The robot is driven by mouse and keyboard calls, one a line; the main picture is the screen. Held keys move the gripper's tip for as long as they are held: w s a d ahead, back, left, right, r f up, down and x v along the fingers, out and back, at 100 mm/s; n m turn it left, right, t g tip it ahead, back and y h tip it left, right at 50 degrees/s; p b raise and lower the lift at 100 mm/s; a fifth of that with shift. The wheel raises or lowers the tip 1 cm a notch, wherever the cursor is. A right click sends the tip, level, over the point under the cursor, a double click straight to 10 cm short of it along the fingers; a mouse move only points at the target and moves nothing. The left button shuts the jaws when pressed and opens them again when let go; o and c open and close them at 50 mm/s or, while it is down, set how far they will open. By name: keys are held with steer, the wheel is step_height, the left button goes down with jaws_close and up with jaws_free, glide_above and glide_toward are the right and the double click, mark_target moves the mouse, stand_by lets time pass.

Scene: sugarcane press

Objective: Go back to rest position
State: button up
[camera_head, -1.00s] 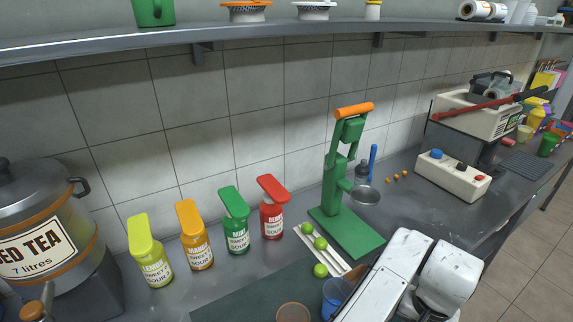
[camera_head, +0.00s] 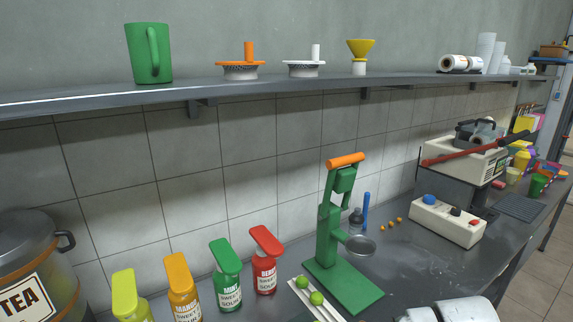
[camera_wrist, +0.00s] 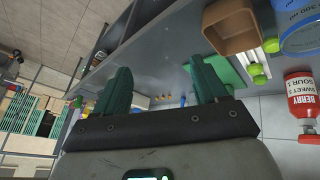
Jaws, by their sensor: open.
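My gripper (camera_wrist: 161,88) shows in the wrist view with its two green fingers spread wide apart and nothing between them. The counter lies beyond the fingers. In the head view only white parts of my arm show at the bottom right edge, and the fingers are out of that picture. The green press (camera_head: 340,225) with its orange handle stands upright on the counter, apart from my arm. Green limes (camera_head: 309,291) lie on a white rack left of the press base.
Green, orange, yellow and red sauce bottles (camera_head: 265,262) stand left of the press. A tea urn (camera_head: 35,265) is at the far left. A white control box (camera_head: 447,220) is to the right. A shelf (camera_head: 330,79) runs above. The wrist view shows a brown square container (camera_wrist: 232,28).

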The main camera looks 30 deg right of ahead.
steer(key=s+a+f+n+g+y, duration=0.1)
steer(key=s+a+f+n+y, duration=0.1)
steer(key=s+a+f, duration=0.3)
steer(key=s+a+f+n+g+y, duration=0.1)
steer(key=s+a+f+n+y, duration=0.1)
steer(key=s+a+f, duration=0.3)
steer(key=a+f+n, duration=0.1)
steer(key=a+f, duration=0.3)
steer(key=a, duration=0.4)
steer(key=shift+s+y, duration=0.3)
steer(key=shift+y, duration=0.1)
